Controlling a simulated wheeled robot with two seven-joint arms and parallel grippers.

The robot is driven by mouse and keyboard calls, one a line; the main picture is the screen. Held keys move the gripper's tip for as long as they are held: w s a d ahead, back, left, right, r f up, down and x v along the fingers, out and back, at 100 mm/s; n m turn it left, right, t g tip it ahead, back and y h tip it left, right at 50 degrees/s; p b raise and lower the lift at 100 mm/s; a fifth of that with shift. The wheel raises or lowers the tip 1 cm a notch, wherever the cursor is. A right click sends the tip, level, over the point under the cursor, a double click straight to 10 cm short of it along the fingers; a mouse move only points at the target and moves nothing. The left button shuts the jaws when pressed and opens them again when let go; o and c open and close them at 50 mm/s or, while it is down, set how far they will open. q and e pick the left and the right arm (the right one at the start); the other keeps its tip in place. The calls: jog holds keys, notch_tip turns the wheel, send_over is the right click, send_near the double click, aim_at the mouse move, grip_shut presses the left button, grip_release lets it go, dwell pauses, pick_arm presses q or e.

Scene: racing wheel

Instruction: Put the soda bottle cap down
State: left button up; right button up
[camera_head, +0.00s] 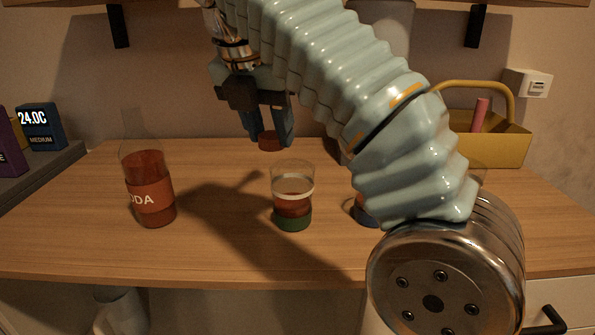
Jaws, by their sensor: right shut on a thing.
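The soda bottle cap (270,141) is a small reddish-brown disc. My right gripper (271,134) is shut on it, with a dark finger on each side, toward the back of the counter. I cannot tell whether the cap touches the wood. The soda bottle (150,193) stands upright and uncapped at the left, with red liquid and an orange-red label. My left gripper is not in view.
A glass (292,197) with red drink stands in front of the gripper. My right arm partly hides another vessel (366,210). A yellow basket (490,145) stands at the back right. The wooden counter (75,225) has free room front left.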

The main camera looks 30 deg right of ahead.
jog(key=shift+w+d+f, duration=0.15)
jog(key=shift+w+d, duration=0.15)
jog(key=shift+w, duration=0.1)
jog(key=shift+w+d+f, duration=0.4)
jog(key=shift+w+d, duration=0.05)
jog(key=shift+d, duration=0.2)
jog(key=shift+w+d+f, duration=0.35)
jog(key=shift+w+d, duration=0.05)
jog(key=shift+d, duration=0.2)
jog(key=w+d+f, duration=0.1)
jog(key=d+f, duration=0.1)
jog(key=w+d+f, duration=0.2)
jog(key=d, duration=0.1)
jog(key=w+d+f, duration=0.2)
jog(key=shift+d+f, duration=0.3)
jog(key=shift+f, duration=0.05)
jog(key=shift+w+d+f, duration=0.15)
jog(key=shift+f, duration=0.05)
jog(key=x, duration=0.3)
jog(key=shift+f, duration=0.65)
